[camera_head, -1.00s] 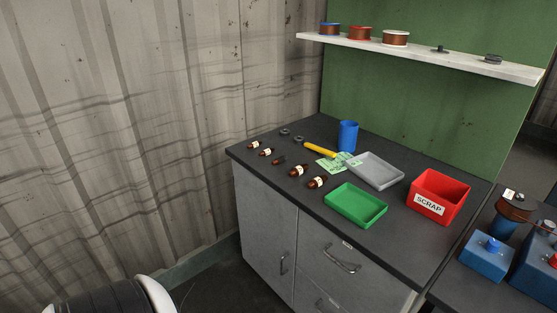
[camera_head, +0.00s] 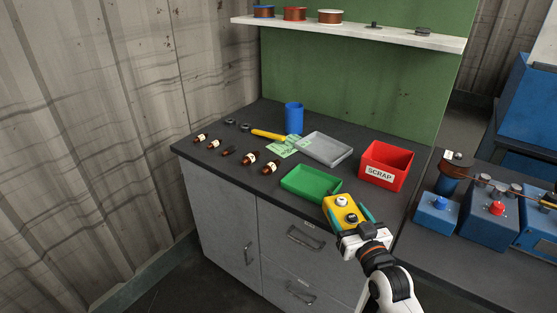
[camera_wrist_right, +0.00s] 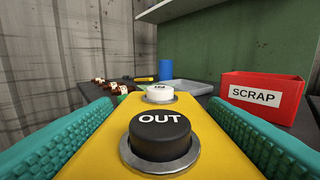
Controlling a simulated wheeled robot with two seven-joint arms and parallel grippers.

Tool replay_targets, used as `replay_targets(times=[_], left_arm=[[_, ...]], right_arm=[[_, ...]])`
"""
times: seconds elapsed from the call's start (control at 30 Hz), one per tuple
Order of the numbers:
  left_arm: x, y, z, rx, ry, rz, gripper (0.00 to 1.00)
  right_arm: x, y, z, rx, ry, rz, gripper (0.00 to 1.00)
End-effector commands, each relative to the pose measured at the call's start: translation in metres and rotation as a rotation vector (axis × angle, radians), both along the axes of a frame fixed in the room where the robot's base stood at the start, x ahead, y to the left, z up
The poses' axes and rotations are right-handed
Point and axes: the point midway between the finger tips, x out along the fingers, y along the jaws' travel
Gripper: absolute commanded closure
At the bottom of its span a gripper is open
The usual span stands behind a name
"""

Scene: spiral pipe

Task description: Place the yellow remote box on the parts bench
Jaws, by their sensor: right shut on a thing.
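The yellow remote box (camera_head: 346,217) has a white button and a black button; the black one reads "OUT" in the right wrist view, where the box (camera_wrist_right: 100,160) fills the lower middle. My right gripper (camera_head: 350,222) is shut on the box, with teal pads on both its sides. It holds the box at the front edge of the dark parts bench (camera_head: 225,167), near the green tray; the height above the bench is hard to tell. My left gripper is not in view.
A green tray (camera_head: 310,184), a red SCRAP bin (camera_head: 386,165), a grey tray (camera_head: 327,149), a blue cup (camera_head: 293,118) and a yellow-handled tool (camera_head: 268,135) stand on the bench. Several small brown parts (camera_head: 249,159) lie at left. A shelf (camera_head: 350,32) hangs above.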

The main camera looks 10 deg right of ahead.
Motion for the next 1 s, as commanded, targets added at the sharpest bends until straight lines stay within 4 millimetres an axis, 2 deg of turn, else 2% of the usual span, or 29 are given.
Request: replay_targets(times=[0.03,0.1,0.2,0.3,0.47,0.57,0.8,1.0], left_arm=[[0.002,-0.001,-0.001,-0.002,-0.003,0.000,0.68],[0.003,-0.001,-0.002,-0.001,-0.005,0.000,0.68],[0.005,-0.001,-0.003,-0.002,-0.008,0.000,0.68],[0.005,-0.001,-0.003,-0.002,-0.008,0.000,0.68],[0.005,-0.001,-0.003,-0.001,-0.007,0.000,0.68],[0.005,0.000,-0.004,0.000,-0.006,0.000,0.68],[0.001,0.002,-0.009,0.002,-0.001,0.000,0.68],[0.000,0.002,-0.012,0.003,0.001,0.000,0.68]], right_arm=[[0.022,-0.023,0.015,-0.007,-0.013,-0.017,0.63],[0.043,-0.047,0.029,-0.006,-0.011,-0.036,0.63],[0.062,-0.075,0.048,-0.002,-0.008,-0.057,0.63],[0.073,-0.092,0.060,-0.002,-0.006,-0.071,0.63],[0.079,-0.102,0.067,-0.002,-0.003,-0.079,0.63],[0.079,-0.102,0.058,0.000,0.000,-0.079,0.63],[0.078,-0.101,0.015,0.000,0.000,-0.079,0.63],[0.078,-0.101,-0.005,-0.001,-0.001,-0.079,0.63]])
